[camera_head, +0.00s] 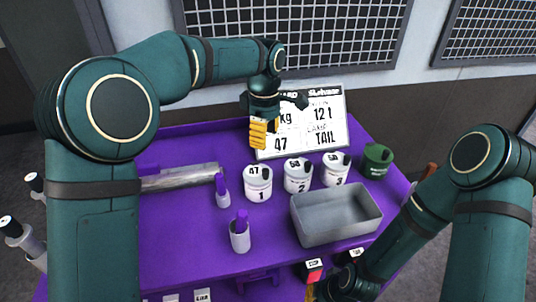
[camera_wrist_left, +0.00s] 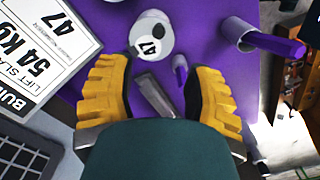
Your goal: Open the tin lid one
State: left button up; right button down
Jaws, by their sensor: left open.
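White tin one (camera_head: 258,190), marked 1, stands upright on the purple bench with its lid on. The lid (camera_head: 257,172) carries a 47 label and a dark spot; it also shows in the left wrist view (camera_wrist_left: 152,47), beyond the fingertips. My left gripper (camera_head: 259,133) is open and empty, above and a little behind tin one, apart from it. Its yellow fingers stand well apart in the left wrist view (camera_wrist_left: 160,85). My right gripper (camera_head: 318,291) is low at the bench's front edge, mostly hidden by its own arm and the frame edge.
Tin two (camera_head: 298,183), tin three (camera_head: 336,176) and a green tin (camera_head: 377,160) stand to the right. A grey metal tray (camera_head: 325,232) lies in front. Purple-topped holders (camera_head: 240,238) stand front left, a metal bar (camera_head: 180,178) lies left. A sign board (camera_head: 328,142) stands behind.

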aim_at(266, 169)
pick_arm(q)
notch_tip(266, 169, down, 13)
jog(key=b, duration=0.2)
jog(key=shift+w+f+b, duration=0.1)
jog(key=shift+f+b, duration=0.05)
jog(key=shift+b, duration=0.25)
jog(key=shift+c, duration=0.3)
grip_shut()
